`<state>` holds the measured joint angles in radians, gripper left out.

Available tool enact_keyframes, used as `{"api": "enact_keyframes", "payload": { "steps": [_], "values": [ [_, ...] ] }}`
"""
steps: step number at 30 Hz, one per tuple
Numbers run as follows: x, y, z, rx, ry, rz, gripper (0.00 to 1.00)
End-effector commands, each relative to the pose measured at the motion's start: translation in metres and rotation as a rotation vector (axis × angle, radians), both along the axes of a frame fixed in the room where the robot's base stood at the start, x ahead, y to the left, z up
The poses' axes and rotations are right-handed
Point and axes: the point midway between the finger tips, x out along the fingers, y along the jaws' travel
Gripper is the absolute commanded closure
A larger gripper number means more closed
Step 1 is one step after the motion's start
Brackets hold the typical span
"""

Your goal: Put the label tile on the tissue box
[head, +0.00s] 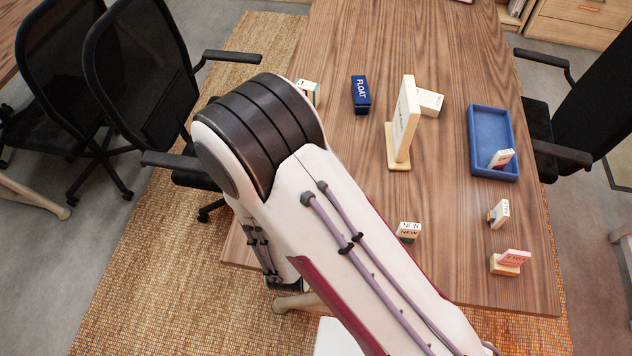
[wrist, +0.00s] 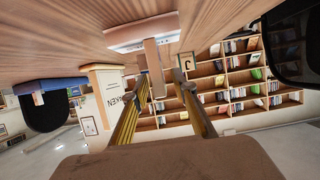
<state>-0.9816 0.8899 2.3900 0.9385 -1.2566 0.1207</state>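My gripper (wrist: 163,84) shows in the wrist view as two long, yellowish fingers; in the head view it is hidden behind my arm. A tan upright piece (wrist: 153,65), seen edge-on, stands between the fingertips; I cannot tell whether they press on it. It may be the label tile. It meets a whitish slab (wrist: 125,38) at the table surface, whose identity is unclear. In the head view, a white box (head: 431,101) lies behind the upright sign; I cannot tell whether it is the tissue box. A cream box (head: 309,90) is partly hidden by my arm.
An upright cream sign (head: 404,120) stands mid-table, with a blue FLOAT box (head: 361,95) to its left. A blue tray (head: 489,130) holds a small tile. A NEW block (head: 409,231) and two small labelled pieces (head: 500,213) (head: 510,261) sit near the front right. Clear wood lies between them.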

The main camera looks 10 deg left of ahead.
Motion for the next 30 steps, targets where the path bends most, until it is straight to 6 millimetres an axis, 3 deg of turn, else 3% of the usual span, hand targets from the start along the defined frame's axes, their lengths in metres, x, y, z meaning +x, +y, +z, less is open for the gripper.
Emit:
{"api": "enact_keyframes", "payload": {
  "steps": [30],
  "values": [
    [-0.091,0.0,0.038,0.0,-0.001,0.002,0.73]
  ]
}}
